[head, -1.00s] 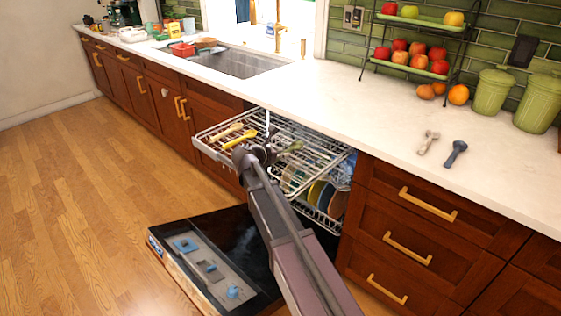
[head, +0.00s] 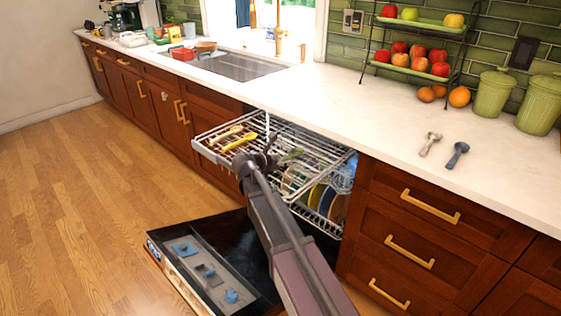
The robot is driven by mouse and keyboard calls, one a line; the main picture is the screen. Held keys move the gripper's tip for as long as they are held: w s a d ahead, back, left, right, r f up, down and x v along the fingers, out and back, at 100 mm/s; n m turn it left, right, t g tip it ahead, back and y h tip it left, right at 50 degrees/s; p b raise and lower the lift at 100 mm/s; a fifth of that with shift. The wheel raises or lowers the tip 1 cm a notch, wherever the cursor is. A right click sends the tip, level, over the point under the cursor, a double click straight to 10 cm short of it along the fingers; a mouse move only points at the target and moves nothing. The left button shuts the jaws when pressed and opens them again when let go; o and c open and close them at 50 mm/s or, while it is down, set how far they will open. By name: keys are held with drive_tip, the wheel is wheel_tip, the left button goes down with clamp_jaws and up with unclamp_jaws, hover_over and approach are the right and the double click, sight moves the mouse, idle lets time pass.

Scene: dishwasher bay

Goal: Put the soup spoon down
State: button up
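My gripper (head: 264,160) is small and dark in the head view, over the pulled-out upper dishwasher rack (head: 212,150). A thin, pale, upright piece of cutlery, seemingly the soup spoon (head: 267,124), rises from the gripper's tips. The gripper appears shut on it; the fingers themselves are too small to see clearly. My arm hides part of the rack. A yellow utensil (head: 238,142) and a tan wooden one (head: 225,134) lie in the rack left of the gripper. A greenish utensil (head: 291,155) lies just right of it.
The dishwasher door (head: 240,248) is folded down below my arm. The lower rack holds plates (head: 318,195). On the counter (head: 370,125) lie a pale scoop (head: 430,144) and a dark blue one (head: 457,155), with clear room left of them.

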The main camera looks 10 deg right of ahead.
drive_tip(key=shift+r, duration=0.2)
drive_tip(key=shift+s+a+r+p, duration=0.1)
drive_tip(key=shift+s+a+p, duration=0.1)
drive_tip(key=shift+p, duration=0.1)
drive_tip(key=p+v, duration=0.4)
drive_tip(key=v, duration=0.7)
drive_tip(key=shift+a, duration=0.2)
drive_tip(key=shift+s, duration=0.1)
